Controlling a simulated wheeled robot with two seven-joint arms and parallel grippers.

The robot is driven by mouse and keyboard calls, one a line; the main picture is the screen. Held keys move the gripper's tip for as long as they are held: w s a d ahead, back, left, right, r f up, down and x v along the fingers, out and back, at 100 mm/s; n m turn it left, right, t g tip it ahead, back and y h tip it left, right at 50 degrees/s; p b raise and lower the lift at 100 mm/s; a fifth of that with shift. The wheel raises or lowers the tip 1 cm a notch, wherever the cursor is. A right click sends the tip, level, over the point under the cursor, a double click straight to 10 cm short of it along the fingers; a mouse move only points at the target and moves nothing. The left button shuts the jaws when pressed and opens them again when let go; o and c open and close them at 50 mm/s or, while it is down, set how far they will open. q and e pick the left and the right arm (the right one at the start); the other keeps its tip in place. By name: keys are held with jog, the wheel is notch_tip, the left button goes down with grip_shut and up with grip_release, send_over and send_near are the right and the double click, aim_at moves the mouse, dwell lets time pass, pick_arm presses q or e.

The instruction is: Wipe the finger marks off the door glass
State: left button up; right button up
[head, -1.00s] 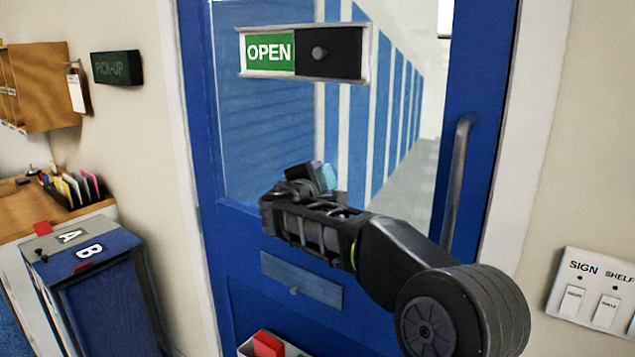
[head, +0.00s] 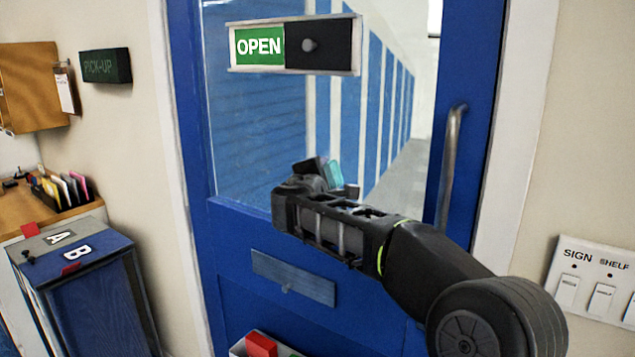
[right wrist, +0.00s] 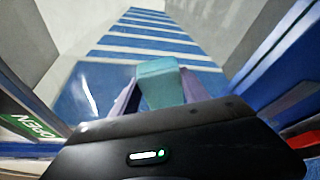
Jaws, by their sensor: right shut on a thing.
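The blue door (head: 235,235) has a glass pane (head: 255,130) in its upper part. My right gripper (head: 330,178) is in front of the lower part of the pane, shut on a teal wiping pad (head: 335,172). In the right wrist view the pad (right wrist: 158,82) sits between the two fingers, with the pane beyond it. I cannot tell whether the pad touches the glass. A pale streak (right wrist: 88,90) shows in the right wrist view; I cannot tell whether it is a finger mark or a reflection. My left gripper is out of view.
An OPEN sign (head: 293,46) crosses the upper pane. A vertical door handle (head: 451,165) stands to the right. A blue A/B box (head: 95,290) stands left, and a switch panel (head: 598,283) is on the right wall.

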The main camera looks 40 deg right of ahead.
aim_at(347, 176)
jog(key=shift+s, duration=0.15)
jog(key=shift+s+d+f+b, duration=0.1)
jog(key=shift+s+d+b, duration=0.15)
jog(key=shift+s, duration=0.2)
jog(key=shift+s+d+f+b, duration=0.1)
jog(key=shift+s+d+b, duration=0.05)
jog(key=shift+s+b, duration=0.25)
jog(key=shift+s+d+r+b, duration=0.1)
jog(key=shift+s+d+b, duration=0.1)
jog(key=shift+s, duration=0.3)
jog(key=shift+s+d+r+b, duration=0.1)
jog(key=shift+s+d+b, duration=0.1)
jog(key=shift+s, duration=0.35)
jog(key=shift+r, duration=0.15)
jog(key=shift+s+r+p, duration=0.1)
jog(key=shift+r+p, duration=0.35)
jog(key=shift+r, duration=0.25)
